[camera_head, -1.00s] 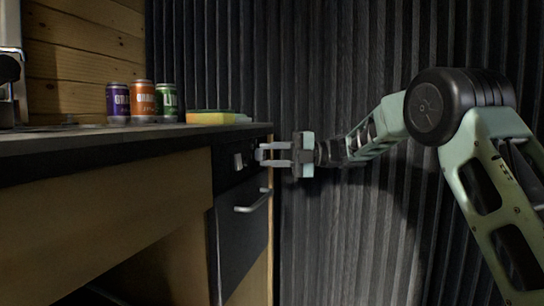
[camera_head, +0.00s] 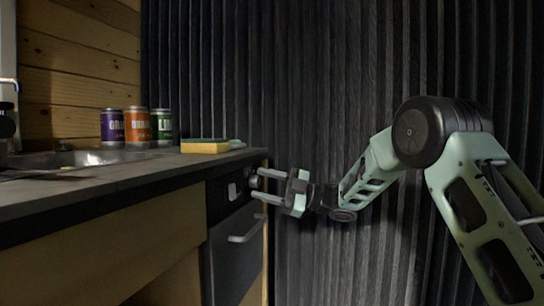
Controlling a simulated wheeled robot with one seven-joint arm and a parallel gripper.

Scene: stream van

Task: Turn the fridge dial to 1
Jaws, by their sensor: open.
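The fridge (camera_head: 231,249) is a dark unit under the counter's right end, with a grey bar handle (camera_head: 247,229) on its door. Its black control panel (camera_head: 215,199) runs above the door and carries a small light-coloured plate (camera_head: 232,191). My gripper (camera_head: 254,188) is open, with its two grey fingers pointing left at the right part of the panel, above the handle. A dark round shape, likely the dial (camera_head: 254,182), shows at the fingertips. It is partly hidden, and I cannot read its setting or tell whether the fingers touch it.
The grey counter (camera_head: 90,184) holds a yellow and green sponge (camera_head: 205,146), a purple can (camera_head: 112,128), an orange can (camera_head: 137,127) and a green can (camera_head: 161,126). A metal sink (camera_head: 75,158) is at left. A dark ribbed wall (camera_head: 330,80) stands behind my arm.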

